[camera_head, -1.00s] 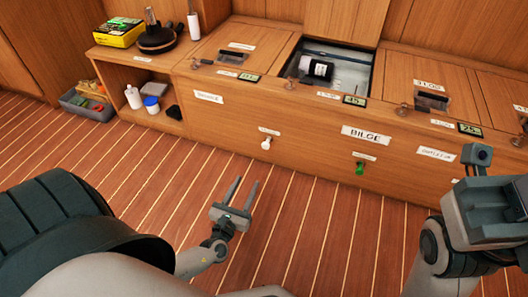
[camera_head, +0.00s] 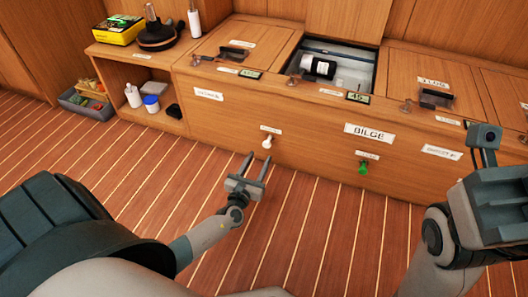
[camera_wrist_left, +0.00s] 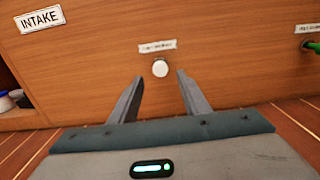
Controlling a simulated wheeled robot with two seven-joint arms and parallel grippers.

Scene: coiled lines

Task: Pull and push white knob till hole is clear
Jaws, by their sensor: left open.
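The white knob (camera_head: 267,142) sticks out of the wooden cabinet front under a small label. It also shows in the left wrist view (camera_wrist_left: 160,68), ahead of and centred between my fingers. My left gripper (camera_head: 256,165) is open, below and in front of the knob, with nothing between its fingers. In the left wrist view its fingertips (camera_wrist_left: 160,78) are apart, one on each side of the knob's line; contact is not visible. The open compartment (camera_head: 372,72) in the cabinet top holds a black and white cylinder (camera_head: 318,67). I cannot make out a hole clearly.
A green knob (camera_head: 363,167) is right of the white one, under the BILGE label (camera_head: 370,133). A shelf with bottles (camera_head: 133,96) and a grey bin (camera_head: 86,103) stand at left. My right arm is at the right edge. The striped floor is clear.

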